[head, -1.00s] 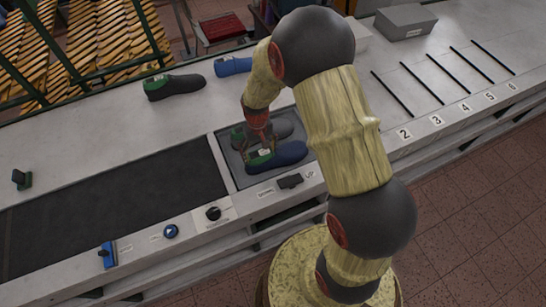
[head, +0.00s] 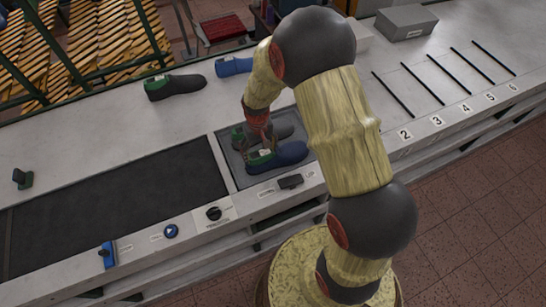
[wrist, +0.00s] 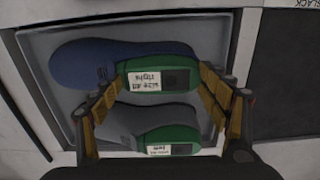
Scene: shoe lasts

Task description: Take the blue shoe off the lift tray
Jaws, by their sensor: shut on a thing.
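The blue shoe (head: 288,154) lies on the lift tray (head: 229,163), on the side nearer me, with a green last in its opening. In the wrist view, the blue shoe (wrist: 95,62) has its label upside down; it seems to read "size 40 right". My gripper (head: 262,151) is low over its heel end, its fingers on either side of the green last, shut on it. A grey shoe (wrist: 118,122) with a green last lies beside it on the tray, under my gripper; it is partly hidden in the head view (head: 284,130).
A dark belt (head: 120,195) lies left of the tray. A black shoe (head: 175,87) and another blue shoe (head: 233,66) stand behind on the bench. Numbered slots (head: 442,80) and a grey box (head: 405,22) are at right. A rocker switch (head: 290,181) sits in front of the tray.

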